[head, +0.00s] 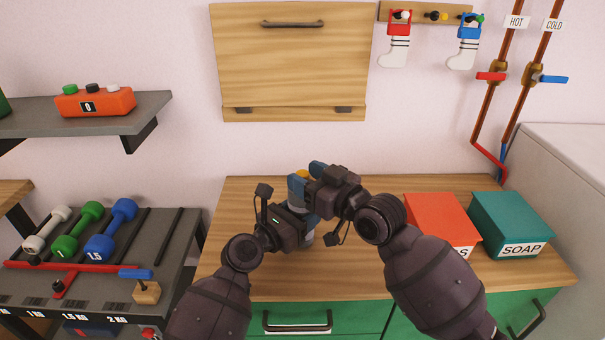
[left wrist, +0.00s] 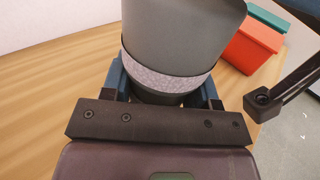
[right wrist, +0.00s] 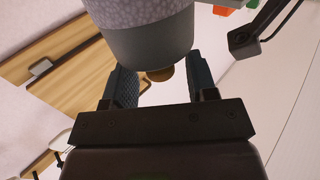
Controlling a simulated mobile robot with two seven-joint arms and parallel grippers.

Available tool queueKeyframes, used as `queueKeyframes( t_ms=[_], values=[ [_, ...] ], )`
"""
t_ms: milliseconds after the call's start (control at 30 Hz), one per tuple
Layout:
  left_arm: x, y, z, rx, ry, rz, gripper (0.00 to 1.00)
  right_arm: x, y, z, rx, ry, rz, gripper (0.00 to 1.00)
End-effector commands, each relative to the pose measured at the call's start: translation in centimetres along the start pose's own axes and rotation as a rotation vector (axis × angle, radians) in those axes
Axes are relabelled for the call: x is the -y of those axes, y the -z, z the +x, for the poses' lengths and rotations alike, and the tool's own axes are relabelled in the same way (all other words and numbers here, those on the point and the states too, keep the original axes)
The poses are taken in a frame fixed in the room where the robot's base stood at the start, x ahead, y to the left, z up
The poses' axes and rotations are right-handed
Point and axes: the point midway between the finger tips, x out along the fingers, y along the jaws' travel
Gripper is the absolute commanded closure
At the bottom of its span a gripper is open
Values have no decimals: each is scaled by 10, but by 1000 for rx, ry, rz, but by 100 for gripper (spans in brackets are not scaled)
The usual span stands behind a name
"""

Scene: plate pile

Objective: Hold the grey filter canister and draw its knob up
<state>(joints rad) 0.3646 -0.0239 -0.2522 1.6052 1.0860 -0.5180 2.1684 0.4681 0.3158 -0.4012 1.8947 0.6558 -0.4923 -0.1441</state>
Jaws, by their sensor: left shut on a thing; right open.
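The grey filter canister stands on the wooden counter, mostly hidden by my grippers in the head view. The left wrist view shows its grey body (left wrist: 185,35) with a pale speckled band. My left gripper (head: 308,213) is shut on the canister, its blue fingers on either side of it. The yellow-brown knob (head: 302,174) shows at the canister's top in the head view. In the right wrist view the knob (right wrist: 160,74) lies between the fingers of my right gripper (right wrist: 161,84), which is open with gaps on both sides.
On the counter (head: 350,275), a red box (head: 440,215) and a teal SOAP box (head: 513,222) stand right of my right arm. A rack (head: 160,235) with coloured dumbbells is at the left. A wooden panel (head: 290,65) hangs behind. The counter left of the canister is clear.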

Motion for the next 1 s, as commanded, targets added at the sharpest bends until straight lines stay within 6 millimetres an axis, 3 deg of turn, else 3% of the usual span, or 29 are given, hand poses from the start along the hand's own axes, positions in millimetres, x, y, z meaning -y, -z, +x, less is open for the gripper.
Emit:
queueKeyframes(
  t_ms=[200, 467, 833, 1000],
  values=[
    [0, 0, 0, 0, 0, 0, 79, 0, 0, 13, 0, 0, 1, 48],
    [0, 0, 0, 0, 0, 0, 79, 0, 0, 14, 0, 0, 0, 48],
    [0, 0, 0, 0, 0, 0, 79, 0, 0, 14, 0, 0, 0, 100],
    [0, 0, 0, 0, 0, 0, 79, 0, 1, 14, 0, 0, 0, 100]
  ],
)
